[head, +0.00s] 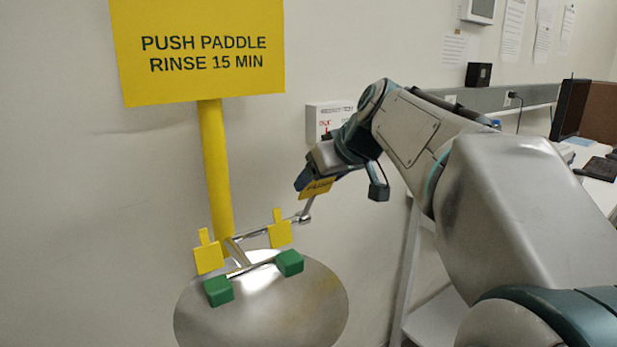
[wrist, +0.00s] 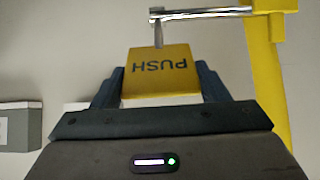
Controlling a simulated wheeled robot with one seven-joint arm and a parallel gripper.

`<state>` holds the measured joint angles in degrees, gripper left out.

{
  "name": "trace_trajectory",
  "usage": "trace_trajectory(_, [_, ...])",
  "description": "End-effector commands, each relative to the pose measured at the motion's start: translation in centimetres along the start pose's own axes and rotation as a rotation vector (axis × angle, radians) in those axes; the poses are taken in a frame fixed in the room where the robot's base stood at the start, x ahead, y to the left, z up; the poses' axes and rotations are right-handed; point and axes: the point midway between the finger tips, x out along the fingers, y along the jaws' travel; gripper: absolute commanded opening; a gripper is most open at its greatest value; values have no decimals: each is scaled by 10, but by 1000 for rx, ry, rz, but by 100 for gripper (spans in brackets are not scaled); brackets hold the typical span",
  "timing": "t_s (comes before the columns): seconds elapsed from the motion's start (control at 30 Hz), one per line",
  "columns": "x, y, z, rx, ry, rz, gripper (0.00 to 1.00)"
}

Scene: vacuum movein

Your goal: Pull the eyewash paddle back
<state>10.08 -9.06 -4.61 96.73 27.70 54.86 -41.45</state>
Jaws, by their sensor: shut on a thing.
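The eyewash paddle is a yellow plate marked PUSH (head: 317,187) on a thin metal lever (head: 307,207) at the right of the eyewash station. My gripper (head: 308,178) is at the paddle in the head view and partly covers it. In the wrist view the paddle (wrist: 160,72) sits between the two dark fingers of my gripper (wrist: 160,88), which are shut on its side edges. The lever's thin rod shows beyond the paddle and meets a horizontal metal pipe (wrist: 205,13).
The steel bowl (head: 260,310) has two green spray heads (head: 219,291) and yellow flaps (head: 209,258) above it. A yellow post (head: 216,165) carries a yellow sign (head: 200,50). A white box (head: 328,119) is on the wall behind my arm. A desk (head: 598,185) stands at the right.

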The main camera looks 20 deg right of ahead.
Motion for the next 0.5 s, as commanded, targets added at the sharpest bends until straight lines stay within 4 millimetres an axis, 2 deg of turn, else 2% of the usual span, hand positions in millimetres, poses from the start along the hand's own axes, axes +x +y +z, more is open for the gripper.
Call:
trace_trajectory(0.13, [2, 0, 4, -1, -13, -3, 27])
trace_trajectory(0.17, [2, 0, 4, -1, -13, -3, 71])
trace_trajectory(0.23, [2, 0, 4, -1, -12, -2, 90])
trace_trajectory(0.5, [1, 0, 2, -1, -6, -1, 90])
